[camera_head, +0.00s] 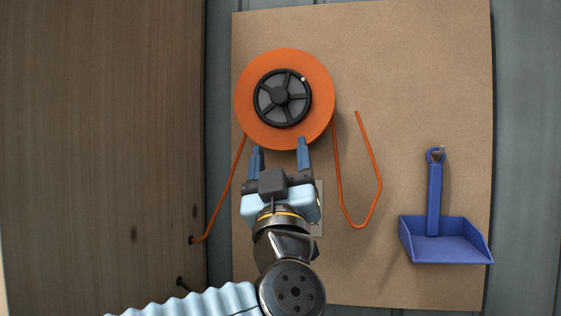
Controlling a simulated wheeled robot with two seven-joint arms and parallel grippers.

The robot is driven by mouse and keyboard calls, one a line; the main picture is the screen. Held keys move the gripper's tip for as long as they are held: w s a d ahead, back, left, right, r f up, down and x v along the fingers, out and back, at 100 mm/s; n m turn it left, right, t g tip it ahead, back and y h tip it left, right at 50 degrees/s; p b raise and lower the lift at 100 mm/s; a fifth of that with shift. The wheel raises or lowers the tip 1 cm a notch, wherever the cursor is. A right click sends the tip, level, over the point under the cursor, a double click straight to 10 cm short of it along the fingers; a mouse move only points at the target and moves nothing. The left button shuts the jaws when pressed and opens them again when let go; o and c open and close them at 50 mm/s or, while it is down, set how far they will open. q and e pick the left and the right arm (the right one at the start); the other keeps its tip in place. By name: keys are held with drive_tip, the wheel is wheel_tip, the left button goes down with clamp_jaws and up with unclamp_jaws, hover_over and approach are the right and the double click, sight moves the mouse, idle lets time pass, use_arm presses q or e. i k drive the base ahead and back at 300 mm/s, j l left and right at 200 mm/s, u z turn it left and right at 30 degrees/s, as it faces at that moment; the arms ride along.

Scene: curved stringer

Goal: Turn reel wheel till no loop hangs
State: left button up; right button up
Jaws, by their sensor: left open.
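The orange reel (252,112) is mounted on the brown board, with a dark spoked wheel (280,97) at its centre. A small pale knob shows near the wheel's upper right rim. An orange cord (340,180) hangs from the reel's right side in a long loop, then rises to an end at the upper right. Another orange length (225,191) runs from the reel's lower left down to the wooden panel. My left gripper (280,150) is open, its two blue fingers pointing up at the reel's lower edge. Nothing shows between the fingers. My right gripper is out of view.
A blue dustpan (445,240) hangs on a hook at the board's right. A wooden panel (100,140) fills the left side. A pale plate (319,205) is partly hidden behind my gripper. The board (400,60) is bare at the upper right.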

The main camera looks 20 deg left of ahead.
sight(282, 97)
drive_tip(key=k+l, duration=0.3)
drive_tip(key=k, duration=0.15)
drive_tip(key=k+l, duration=0.25)
drive_tip(key=k, duration=0.25)
